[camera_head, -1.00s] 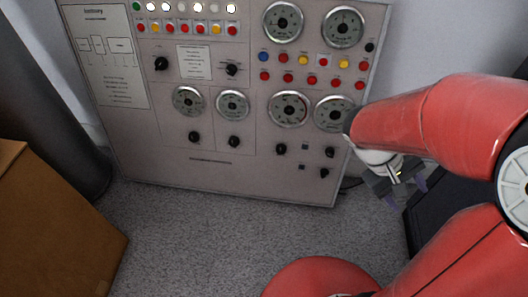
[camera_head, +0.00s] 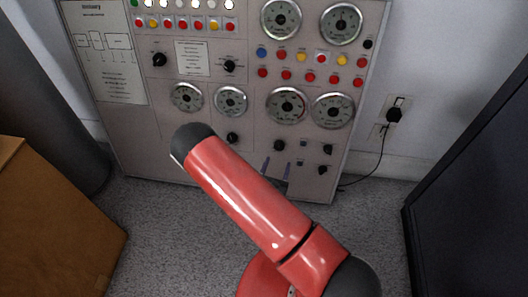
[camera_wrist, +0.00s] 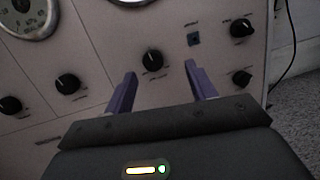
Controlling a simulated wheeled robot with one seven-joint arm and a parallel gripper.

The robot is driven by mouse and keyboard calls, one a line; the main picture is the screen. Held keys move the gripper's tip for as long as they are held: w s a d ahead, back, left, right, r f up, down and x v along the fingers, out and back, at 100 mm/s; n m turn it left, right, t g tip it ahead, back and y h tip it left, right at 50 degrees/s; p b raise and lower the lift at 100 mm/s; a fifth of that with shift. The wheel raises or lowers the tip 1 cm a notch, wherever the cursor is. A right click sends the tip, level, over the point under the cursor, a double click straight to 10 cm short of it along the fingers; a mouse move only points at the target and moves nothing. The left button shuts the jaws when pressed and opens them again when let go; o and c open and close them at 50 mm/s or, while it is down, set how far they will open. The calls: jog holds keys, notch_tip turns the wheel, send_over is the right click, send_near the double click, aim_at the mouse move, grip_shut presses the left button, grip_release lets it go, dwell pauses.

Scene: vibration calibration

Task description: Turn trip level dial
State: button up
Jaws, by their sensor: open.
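The grey control panel (camera_head: 150,120) has several black dials along its lower part. Labels are too small to read, so I cannot tell which one is the trip level dial. My gripper (camera_wrist: 161,84) is open and empty, with two purple fingers pointing at the panel. In the wrist view a black dial (camera_wrist: 152,60) shows ahead of and between the fingers, apart from them. That dial also shows in the head view (camera_head: 279,146), just above my gripper (camera_head: 276,170). Other dials are at its left (camera_wrist: 68,83) and right (camera_wrist: 242,27). My arm hides part of the lower panel.
Round gauges (camera_head: 287,105) and rows of coloured buttons (camera_head: 310,76) sit higher on the panel. A black plug with a cable (camera_head: 394,115) is on the wall at right. A cardboard box (camera_head: 50,220) stands left, a dark cabinet (camera_head: 480,190) right.

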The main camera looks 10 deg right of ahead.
aim_at(279, 148)
jog(key=shift+n+y, duration=0.5)
jog(key=shift+y, duration=0.1)
jog(key=w, duration=0.2)
jog(key=w+d+f, duration=0.1)
jog(key=w, duration=0.4)
jog(key=shift+d+f, duration=0.3)
jog(key=shift+d, duration=0.05)
jog(key=c, duration=1)
jog(key=shift+n, duration=0.4)
jog(key=shift+d+n+t+y+p, duration=0.1)
jog(key=shift+n+t+y+p, duration=0.3)
jog(key=shift+n, duration=1.2)
jog(key=shift+d+n+t+y+p, duration=0.1)
jog(key=shift+n+y+p, duration=0.5)
jog(key=shift+n, duration=1)
